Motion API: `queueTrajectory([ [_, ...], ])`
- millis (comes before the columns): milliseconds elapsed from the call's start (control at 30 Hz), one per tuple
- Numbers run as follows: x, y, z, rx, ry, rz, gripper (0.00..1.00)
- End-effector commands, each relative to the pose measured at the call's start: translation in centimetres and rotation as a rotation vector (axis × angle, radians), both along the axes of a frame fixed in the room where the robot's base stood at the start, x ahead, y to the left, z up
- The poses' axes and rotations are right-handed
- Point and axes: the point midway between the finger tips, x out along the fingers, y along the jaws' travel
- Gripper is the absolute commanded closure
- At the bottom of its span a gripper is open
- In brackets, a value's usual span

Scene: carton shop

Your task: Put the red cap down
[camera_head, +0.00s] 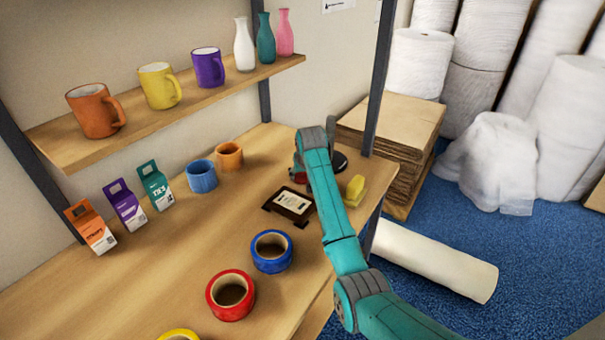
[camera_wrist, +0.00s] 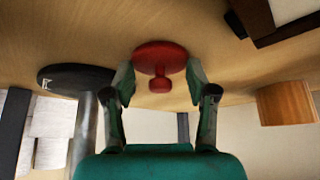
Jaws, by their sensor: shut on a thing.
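The red cap (camera_wrist: 161,55) is a round disc with a small knob, in the upper middle of the wrist view. In the head view only a sliver of red (camera_head: 297,173) shows beside my arm, which hides most of the gripper and cap.
A black round thing (camera_head: 340,161) is close by, also in the wrist view (camera_wrist: 72,79). A yellow block (camera_head: 355,189), a dark tray with a label (camera_head: 277,211) and an orange cup (camera_head: 230,156) are near. Tape rolls (camera_head: 273,266) stand toward the front. A shelf (camera_head: 155,119) runs above the table's back.

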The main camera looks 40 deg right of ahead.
Motion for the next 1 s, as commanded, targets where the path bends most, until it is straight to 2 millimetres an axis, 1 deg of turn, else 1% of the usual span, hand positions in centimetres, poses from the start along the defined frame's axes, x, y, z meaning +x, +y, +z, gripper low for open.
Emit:
queueTrajectory([
  [333, 0.0, 0.0, -0.2, 0.000, -0.001, 0.000, 0.67],
  [367, 0.0, 0.0, -0.2, -0.001, -0.002, 0.000, 0.36],
  [400, 0.0, 0.0, -0.2, -0.001, -0.002, 0.000, 0.26],
  [433, 0.0, 0.0, -0.1, -0.001, -0.002, 0.000, 0.18],
  [767, 0.1, 0.0, -0.1, -0.001, -0.002, 0.000, 0.17],
  [867, -0.1, 0.0, 0.4, -0.001, -0.003, 0.000, 0.17],
  [1000, -0.9, 0.4, 2.0, -0.003, -0.005, 0.000, 0.17],
])
